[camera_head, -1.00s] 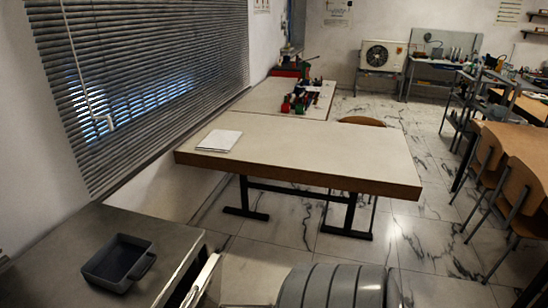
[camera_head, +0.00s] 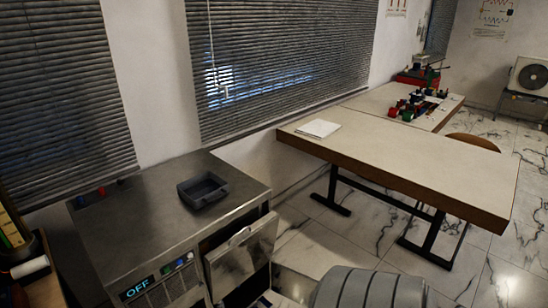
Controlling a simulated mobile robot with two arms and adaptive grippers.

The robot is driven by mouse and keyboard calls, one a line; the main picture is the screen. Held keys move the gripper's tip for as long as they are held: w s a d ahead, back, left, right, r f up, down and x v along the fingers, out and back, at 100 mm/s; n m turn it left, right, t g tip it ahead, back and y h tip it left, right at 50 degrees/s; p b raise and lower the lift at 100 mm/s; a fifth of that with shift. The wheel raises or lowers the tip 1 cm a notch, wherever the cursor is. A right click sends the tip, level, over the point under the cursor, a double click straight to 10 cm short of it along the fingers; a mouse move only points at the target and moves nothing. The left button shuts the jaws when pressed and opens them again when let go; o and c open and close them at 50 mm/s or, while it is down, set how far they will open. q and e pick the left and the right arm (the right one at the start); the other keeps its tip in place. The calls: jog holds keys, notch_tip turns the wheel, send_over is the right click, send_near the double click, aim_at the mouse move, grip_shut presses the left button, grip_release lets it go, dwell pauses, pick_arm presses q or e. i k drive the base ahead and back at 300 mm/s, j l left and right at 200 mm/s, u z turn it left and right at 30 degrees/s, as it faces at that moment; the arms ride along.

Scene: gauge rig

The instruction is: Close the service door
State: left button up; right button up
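The service door (camera_head: 243,260) is a grey metal panel on the right side of a steel cabinet (camera_head: 150,225) at the lower left. It stands open, swung out from the cabinet, with a dark gap showing behind its upper edge. A small handle or latch (camera_head: 240,237) shows near its top. The cabinet's front panel has a lit "OFF" display (camera_head: 137,290) and small coloured buttons.
A dark grey open tray (camera_head: 203,190) sits on the cabinet top. A long table (camera_head: 400,165) with papers (camera_head: 318,128) stands to the right. Marble floor (camera_head: 300,225) is clear between cabinet and table. A wooden surface (camera_head: 45,285) with items is at the far lower left.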

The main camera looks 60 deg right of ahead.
aim_at(297, 287)
jog(key=l+u, duration=0.1)
jog(key=l, duration=0.3)
jog(key=k+l+u, duration=0.1)
jog(key=l, duration=0.35)
jog(key=k+l+u, duration=0.15)
jog(key=l, duration=0.25)
jog(key=l+u, duration=0.1)
jog(key=l, duration=0.3)
jog(key=k, duration=0.05)
